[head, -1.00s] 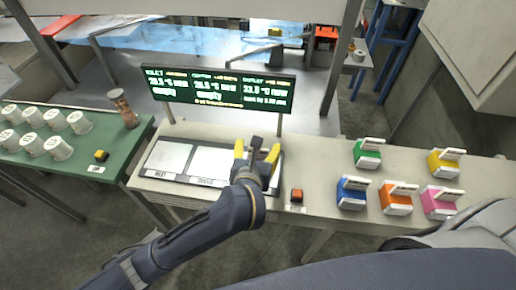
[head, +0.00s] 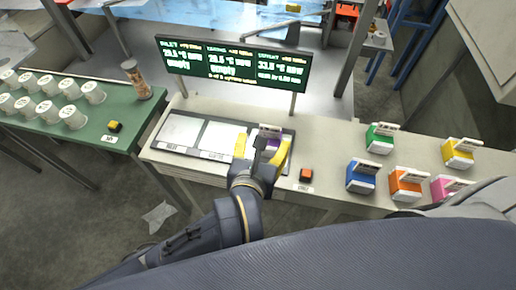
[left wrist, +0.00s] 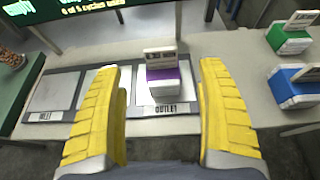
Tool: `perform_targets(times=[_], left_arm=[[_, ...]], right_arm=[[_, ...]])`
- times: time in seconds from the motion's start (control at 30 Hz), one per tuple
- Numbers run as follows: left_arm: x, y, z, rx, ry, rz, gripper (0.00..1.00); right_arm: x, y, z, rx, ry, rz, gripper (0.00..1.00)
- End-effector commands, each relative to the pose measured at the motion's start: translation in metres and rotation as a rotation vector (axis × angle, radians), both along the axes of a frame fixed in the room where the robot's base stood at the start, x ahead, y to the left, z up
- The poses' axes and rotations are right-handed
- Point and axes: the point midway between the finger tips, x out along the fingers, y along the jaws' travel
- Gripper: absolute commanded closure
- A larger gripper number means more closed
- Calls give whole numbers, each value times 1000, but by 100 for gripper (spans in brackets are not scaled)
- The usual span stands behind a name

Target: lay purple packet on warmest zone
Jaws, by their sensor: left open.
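The purple packet (left wrist: 161,78), a purple and white block with a white label card on top, stands on the rightmost pad, marked OUTLET (left wrist: 188,90), in the left wrist view. In the head view the packet (head: 272,143) shows partly behind my gripper. My left gripper (head: 262,146) is open over the outlet pad. Its yellow fingers are on either side of the packet, with gaps showing in the left wrist view (left wrist: 160,75). The display (head: 233,65) reads about 28 °C and "empty" for inlet and centre, and about 33 °C for outlet. My right gripper is out of view.
The inlet pad (head: 180,130) and centre pad (head: 219,134) are bare. An orange-red button (head: 306,174) sits right of the pads. Green (head: 379,138), blue (head: 361,176), orange (head: 406,184), yellow and pink packets stand further right. A green table (head: 60,122) with white cups is left.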

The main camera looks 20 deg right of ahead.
Motion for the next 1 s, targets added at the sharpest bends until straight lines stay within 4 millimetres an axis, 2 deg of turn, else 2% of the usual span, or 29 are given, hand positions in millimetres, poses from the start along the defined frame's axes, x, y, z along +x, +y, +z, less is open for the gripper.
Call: perform_targets(times=[0.23,0.77,0.87,0.97,1.0], left_arm=[[-17,4,7,-1,0,-13,26],[-18,5,8,1,0,-9,26],[-4,16,2,10,-7,43,26],[31,48,-12,35,-31,187,26],[50,70,-20,55,-48,270,26]], right_arm=[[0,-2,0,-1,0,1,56],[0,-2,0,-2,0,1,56],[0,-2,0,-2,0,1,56],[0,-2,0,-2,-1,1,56],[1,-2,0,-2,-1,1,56]])
